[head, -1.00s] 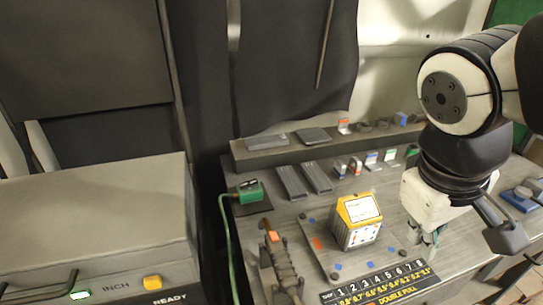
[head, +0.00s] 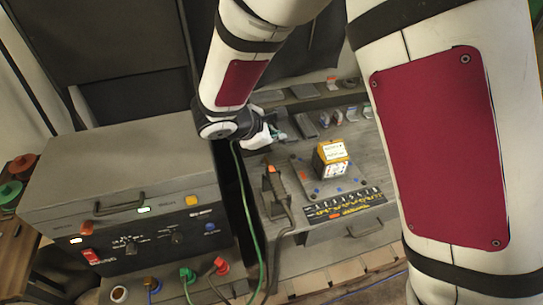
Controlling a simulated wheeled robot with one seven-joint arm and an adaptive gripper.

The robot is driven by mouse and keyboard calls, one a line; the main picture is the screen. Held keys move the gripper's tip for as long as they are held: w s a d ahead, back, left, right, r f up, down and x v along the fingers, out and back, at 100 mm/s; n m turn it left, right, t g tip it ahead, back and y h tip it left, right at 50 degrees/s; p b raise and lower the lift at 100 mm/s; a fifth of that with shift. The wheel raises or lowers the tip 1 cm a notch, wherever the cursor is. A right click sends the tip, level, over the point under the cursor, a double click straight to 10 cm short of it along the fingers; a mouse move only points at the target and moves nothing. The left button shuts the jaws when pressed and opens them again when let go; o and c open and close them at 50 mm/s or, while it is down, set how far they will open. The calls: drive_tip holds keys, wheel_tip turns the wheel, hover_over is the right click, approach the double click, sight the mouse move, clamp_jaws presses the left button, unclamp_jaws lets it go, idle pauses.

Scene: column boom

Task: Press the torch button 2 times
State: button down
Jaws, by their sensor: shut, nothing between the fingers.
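The torch (head: 276,185) stands at the left end of the grey bench, with a dark grey body and a hose running down from it. An orange patch, apparently its button (head: 271,169), shows near the top.
A yellow-topped block (head: 331,158) sits on a plate (head: 350,187) right of the torch. Dark blocks (head: 303,125) lie behind. The grey power unit (head: 125,185) stands left, across a gap with a green cable (head: 247,195). My arm covers much of the right.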

drive_tip(key=shift+a+f, duration=0.1)
drive_tip(key=shift+f, duration=0.1)
drive_tip(key=b, duration=0.3)
hover_over(273, 170)
wheel_tip(273, 170, down, 7)
drive_tip(key=shift+w+r, duration=0.1)
drive_tip(key=shift+f+b, duration=0.45)
drive_tip(key=shift+f, duration=0.45)
drive_tip(key=shift+f, duration=0.1)
idle(0.8)
drive_tip(key=shift+f+b, duration=0.35)
drive_tip(key=shift+f+b, duration=0.35)
drive_tip(key=shift+f, duration=0.05)
idle(0.8)
drive_tip(key=shift+r, duration=0.1)
drive_tip(key=shift+r+p, duration=0.35)
drive_tip(key=shift+r, duration=0.4)
